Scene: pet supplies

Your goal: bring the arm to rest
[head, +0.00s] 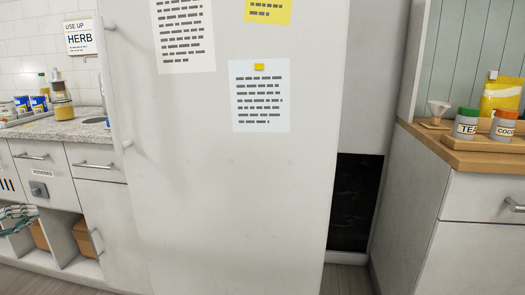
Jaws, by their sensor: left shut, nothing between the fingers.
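My left gripper (30,213) shows small at the left edge of the head view, in front of the open cubbies below the counter. Its fingers are shut with nothing between them. Only its end part shows; the rest of the arm is outside the picture. My right gripper is not in view.
A tall white fridge (225,180) with paper notes fills the middle. On the left, a stone counter (70,128) carries tins and a jar over white drawers (95,163). On the right, a wooden counter (465,158) holds labelled jars (467,124) and a yellow bag (500,97).

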